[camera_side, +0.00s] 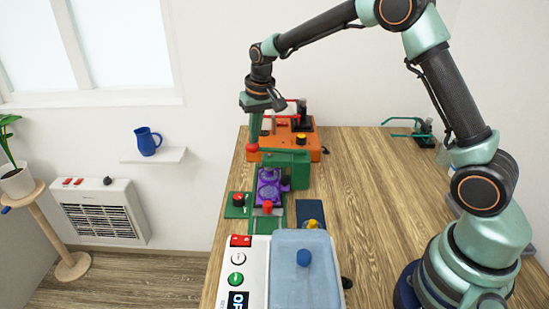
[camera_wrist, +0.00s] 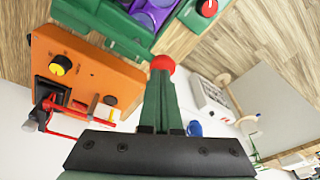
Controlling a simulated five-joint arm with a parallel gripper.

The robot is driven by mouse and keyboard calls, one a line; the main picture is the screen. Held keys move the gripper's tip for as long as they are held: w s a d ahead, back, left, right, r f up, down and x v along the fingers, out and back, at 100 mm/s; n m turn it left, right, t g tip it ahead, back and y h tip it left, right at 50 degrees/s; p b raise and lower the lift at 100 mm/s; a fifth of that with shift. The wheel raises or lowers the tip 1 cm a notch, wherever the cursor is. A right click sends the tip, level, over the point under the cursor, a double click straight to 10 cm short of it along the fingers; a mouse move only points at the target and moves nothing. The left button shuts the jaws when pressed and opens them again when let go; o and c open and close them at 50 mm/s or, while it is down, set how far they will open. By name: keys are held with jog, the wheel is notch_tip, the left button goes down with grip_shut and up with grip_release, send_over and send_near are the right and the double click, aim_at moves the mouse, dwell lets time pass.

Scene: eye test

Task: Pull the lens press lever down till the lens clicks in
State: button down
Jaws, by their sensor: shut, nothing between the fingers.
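The green lens press (camera_side: 297,172) stands on the wooden bench, left of its middle. Its lever ends in a red ball (camera_side: 252,148) at the bench's left edge; the lever looks about level. A purple lens holder (camera_side: 268,187) lies at the press, and it shows partly at the top of the wrist view (camera_wrist: 150,14). My gripper (camera_side: 253,138) points down with its green fingers shut and empty, right above the red ball. In the wrist view the fingertips (camera_wrist: 160,77) meet the ball (camera_wrist: 162,64) in the picture; I cannot tell if they touch.
An orange device (camera_side: 312,147) with red levers stands just behind the press. A white box with a blue-grey lid (camera_side: 304,270) and a green base with a red button (camera_side: 238,200) stand in front. Bare bench (camera_side: 365,200) lies to the right.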

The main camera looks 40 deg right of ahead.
jog(key=shift+f, duration=0.8)
dwell(0.4)
jog(key=shift+r, duration=4.2)
jog(key=s+r+n+t, duration=0.2)
jog(key=s+r, duration=0.6)
jog(key=s, duration=0.5)
jog(key=s+f+n+t, duration=0.1)
jog(key=s+f, duration=0.2)
jog(key=s, duration=0.8)
jog(key=shift+s+a+f, duration=0.15)
jog(key=shift+s+f, duration=0.05)
